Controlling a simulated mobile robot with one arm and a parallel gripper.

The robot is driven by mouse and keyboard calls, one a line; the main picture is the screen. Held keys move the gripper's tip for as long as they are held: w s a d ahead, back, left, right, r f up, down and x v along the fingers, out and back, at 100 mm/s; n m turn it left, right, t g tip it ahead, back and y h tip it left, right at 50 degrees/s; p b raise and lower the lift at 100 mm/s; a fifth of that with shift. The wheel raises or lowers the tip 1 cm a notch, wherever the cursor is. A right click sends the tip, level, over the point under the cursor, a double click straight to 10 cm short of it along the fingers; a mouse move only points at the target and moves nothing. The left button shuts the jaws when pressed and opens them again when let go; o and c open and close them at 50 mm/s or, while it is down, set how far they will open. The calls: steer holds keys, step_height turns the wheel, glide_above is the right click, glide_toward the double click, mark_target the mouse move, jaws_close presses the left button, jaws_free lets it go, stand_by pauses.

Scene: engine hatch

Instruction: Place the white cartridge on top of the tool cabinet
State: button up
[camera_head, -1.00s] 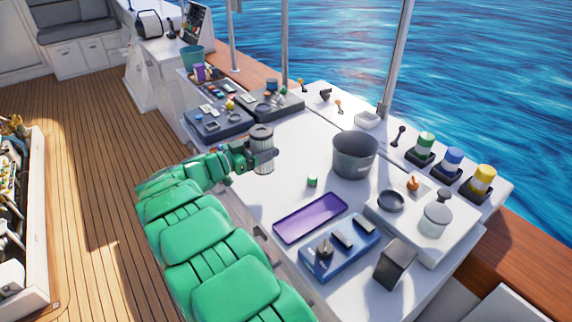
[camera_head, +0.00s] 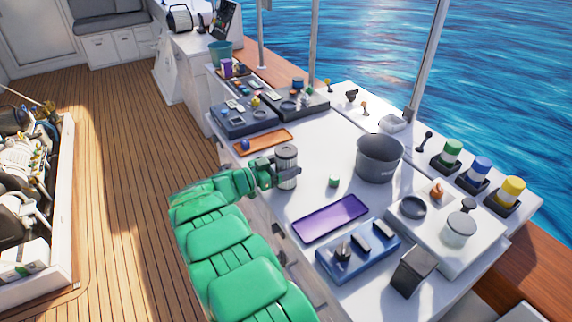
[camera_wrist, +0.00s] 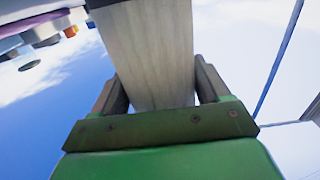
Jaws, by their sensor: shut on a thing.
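The white cartridge (camera_head: 286,171) is a pale upright cylinder with a grey top band. My gripper (camera_head: 288,168), at the end of my green arm, is shut on its side. In the wrist view the cartridge (camera_wrist: 153,50) fills the space between the two dark fingers (camera_wrist: 160,85). The cartridge is over the left edge of the white tool cabinet's top (camera_head: 300,205). I cannot tell whether its base touches the surface.
An orange tray (camera_head: 264,142) lies behind the cartridge. A purple tray (camera_head: 330,218), a small green item (camera_head: 334,181) and a grey bucket (camera_head: 379,158) stand to the right. A blue tool holder (camera_head: 357,252) is nearer. Bare white surface lies between them.

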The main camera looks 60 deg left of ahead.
mark_target(277, 153)
steer(key=shift+f, duration=0.1)
steer(key=o, duration=1.1)
steer(key=shift+s, duration=0.1)
steer(key=s, duration=0.3)
step_height(277, 153, up, 7)
steer(key=shift+w+r, duration=0.1)
steer(key=shift+r, duration=0.05)
